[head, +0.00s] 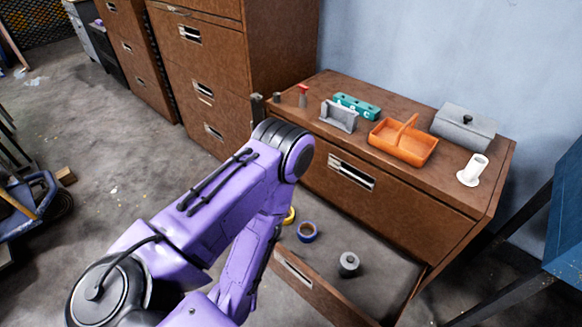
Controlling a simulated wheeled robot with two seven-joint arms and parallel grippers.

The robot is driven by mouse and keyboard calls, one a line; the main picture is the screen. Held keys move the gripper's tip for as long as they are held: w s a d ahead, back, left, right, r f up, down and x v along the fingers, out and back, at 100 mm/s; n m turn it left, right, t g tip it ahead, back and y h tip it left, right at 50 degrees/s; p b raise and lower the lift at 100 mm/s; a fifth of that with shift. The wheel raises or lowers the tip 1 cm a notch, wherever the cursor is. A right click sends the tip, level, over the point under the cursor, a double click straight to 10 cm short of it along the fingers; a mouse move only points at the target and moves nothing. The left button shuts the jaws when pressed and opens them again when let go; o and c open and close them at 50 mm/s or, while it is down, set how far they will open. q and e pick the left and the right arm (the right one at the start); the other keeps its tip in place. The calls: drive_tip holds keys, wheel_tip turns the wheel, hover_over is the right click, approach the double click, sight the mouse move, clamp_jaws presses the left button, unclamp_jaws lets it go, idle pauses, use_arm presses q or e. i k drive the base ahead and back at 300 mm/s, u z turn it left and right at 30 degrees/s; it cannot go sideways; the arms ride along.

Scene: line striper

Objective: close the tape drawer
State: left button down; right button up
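The tape drawer (315,289) is the lower drawer of the brown cabinet and stands pulled open. Inside it lie a blue tape roll (307,232), a grey roll (348,264) and a yellow roll (289,215) partly hidden by my arm. My purple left arm comes in from the lower left, bends at the elbow and reaches down by the drawer's left end. A dark part of what seems to be my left gripper (266,254) shows there; its fingers are hidden behind the arm, and I cannot tell whether it touches the drawer. My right gripper is not in view.
The closed upper drawer (385,200) is above. On the cabinet top stand an orange caddy (404,143), a grey lidded box (463,128), a teal block (357,106) and a white holder (473,170). A blue table (568,235) is at right. Tall brown cabinets stand behind.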

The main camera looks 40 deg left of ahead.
sight(387, 275)
drive_tip(key=u, duration=0.1)
drive_tip(key=k, duration=0.35)
drive_tip(key=u, duration=0.75)
drive_tip(key=k, duration=1.1)
drive_tip(key=z, duration=0.75)
drive_tip(key=i, duration=1.2)
drive_tip(key=u, duration=0.7)
drive_tip(key=i, duration=0.5)
drive_tip(key=u, duration=0.3)
